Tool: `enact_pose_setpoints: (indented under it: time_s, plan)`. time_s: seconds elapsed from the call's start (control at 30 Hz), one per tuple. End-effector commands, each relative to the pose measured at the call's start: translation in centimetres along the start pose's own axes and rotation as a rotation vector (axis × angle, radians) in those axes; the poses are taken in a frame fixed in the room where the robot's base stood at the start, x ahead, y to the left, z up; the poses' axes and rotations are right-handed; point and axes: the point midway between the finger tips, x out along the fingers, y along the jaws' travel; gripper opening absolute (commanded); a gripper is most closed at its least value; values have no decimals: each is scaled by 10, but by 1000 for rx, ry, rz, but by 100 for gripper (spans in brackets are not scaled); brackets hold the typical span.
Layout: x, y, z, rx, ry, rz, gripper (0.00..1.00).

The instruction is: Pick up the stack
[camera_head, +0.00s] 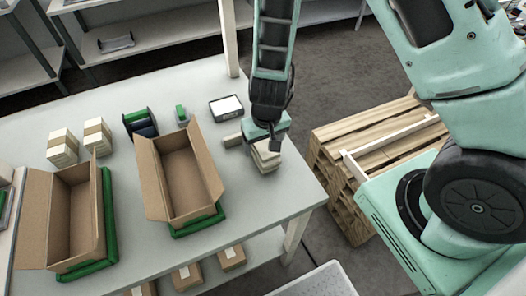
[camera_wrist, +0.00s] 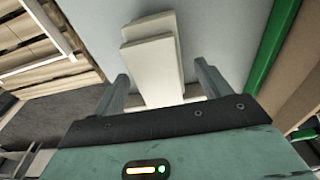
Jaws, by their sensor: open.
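A pale cream stack (camera_head: 265,157) lies on the white table below my gripper, near the table's right edge. In the wrist view the stack (camera_wrist: 155,60) shows as pale flat slabs, slightly offset from each other, extending between and beyond my fingers. My gripper (camera_head: 262,145) is open, with one finger on each side of the stack in the wrist view (camera_wrist: 163,85). I cannot tell whether the fingers touch it. My gripper hides part of the stack in the head view.
An open cardboard box (camera_head: 186,180) on a green base stands left of the stack; another open box (camera_head: 72,222) is farther left. Two banded stacks (camera_head: 62,148) sit at the table's left. A small dark device (camera_head: 226,107) lies behind my gripper. Wooden pallets (camera_head: 352,150) stand right.

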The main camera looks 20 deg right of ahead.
Motion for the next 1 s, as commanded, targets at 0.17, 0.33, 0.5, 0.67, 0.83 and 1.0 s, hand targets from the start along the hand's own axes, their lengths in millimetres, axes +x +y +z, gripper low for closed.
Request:
enact_pose_setpoints:
  time_s: [0.17, 0.33, 0.5, 0.67, 0.83, 1.0]
  plan:
    - [25, 1, -3, 3, -4, 1, 76]
    - [39, 0, -4, 1, -1, 0, 76]
    - [40, 0, -4, -1, 0, 0, 76]
    - [40, 0, -4, 0, 0, 0, 57]
    - [40, 0, -4, 0, 0, 0, 28]
    - [40, 0, -4, 0, 0, 0, 24]
